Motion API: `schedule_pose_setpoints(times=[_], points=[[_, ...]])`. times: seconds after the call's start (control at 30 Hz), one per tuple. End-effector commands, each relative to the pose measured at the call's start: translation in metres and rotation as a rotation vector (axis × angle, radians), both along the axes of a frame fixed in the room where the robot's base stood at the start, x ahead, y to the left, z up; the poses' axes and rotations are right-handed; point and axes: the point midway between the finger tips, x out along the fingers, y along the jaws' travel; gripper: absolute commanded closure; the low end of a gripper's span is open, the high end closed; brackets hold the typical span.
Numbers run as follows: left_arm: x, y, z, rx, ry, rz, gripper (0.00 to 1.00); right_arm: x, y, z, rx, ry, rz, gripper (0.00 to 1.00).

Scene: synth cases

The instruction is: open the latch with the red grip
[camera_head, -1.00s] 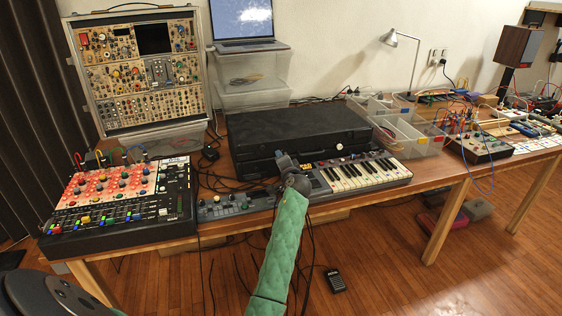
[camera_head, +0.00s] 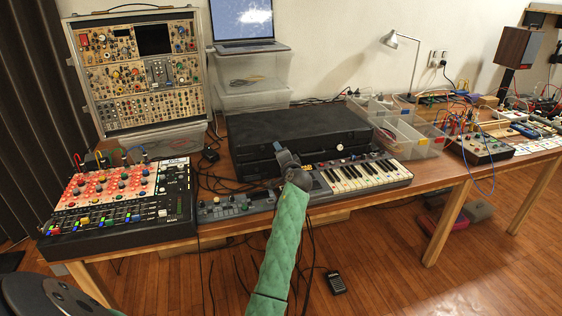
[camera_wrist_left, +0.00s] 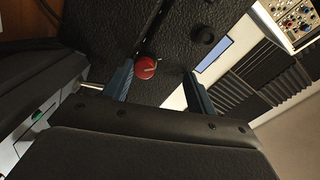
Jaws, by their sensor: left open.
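A black case (camera_head: 270,135) lies on the table behind the keyboard. Its dark textured side fills much of the left wrist view (camera_wrist_left: 105,35). The red grip (camera_wrist_left: 145,68) of the latch shows there as a round red knob with a pale line on it. My left gripper (camera_wrist_left: 158,70) is open, with one blue-grey finger on each side of the red grip; the grip is closer to the left finger, and I cannot tell whether they touch. In the head view my left gripper (camera_head: 286,160) is at the case's front and hides the red grip. My right gripper is not in view.
A black knob (camera_wrist_left: 203,35) sits on the case near the red grip. A white knob (camera_head: 339,147) is on the case front, to the right. The keyboard (camera_head: 355,177) lies close in front, the mixer (camera_head: 125,205) to the left, clear bins (camera_head: 410,135) to the right.

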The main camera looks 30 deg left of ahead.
Motion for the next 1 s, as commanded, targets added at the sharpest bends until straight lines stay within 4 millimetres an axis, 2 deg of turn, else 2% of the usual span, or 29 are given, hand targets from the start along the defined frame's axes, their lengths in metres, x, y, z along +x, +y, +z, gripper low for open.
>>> schedule_pose_setpoints(times=[0.03,0.1,0.17,0.6,0.8,1.0], points=[[0.001,0.0,0.019,0.007,-0.016,-0.001,0.56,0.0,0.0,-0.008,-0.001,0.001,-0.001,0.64],[0.002,-0.016,0.025,0.006,-0.017,-0.005,0.5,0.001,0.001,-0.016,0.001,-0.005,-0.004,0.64],[0.002,-0.027,0.034,0.006,-0.02,-0.005,0.56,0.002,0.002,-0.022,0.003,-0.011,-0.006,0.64],[0.002,-0.097,0.072,0.005,-0.013,-0.004,0.56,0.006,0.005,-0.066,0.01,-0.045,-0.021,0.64],[0.002,-0.113,0.082,0.005,-0.011,-0.001,0.56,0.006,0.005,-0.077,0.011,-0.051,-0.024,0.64],[0.002,-0.117,0.085,0.006,-0.01,-0.001,0.56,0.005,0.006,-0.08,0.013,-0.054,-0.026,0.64]])
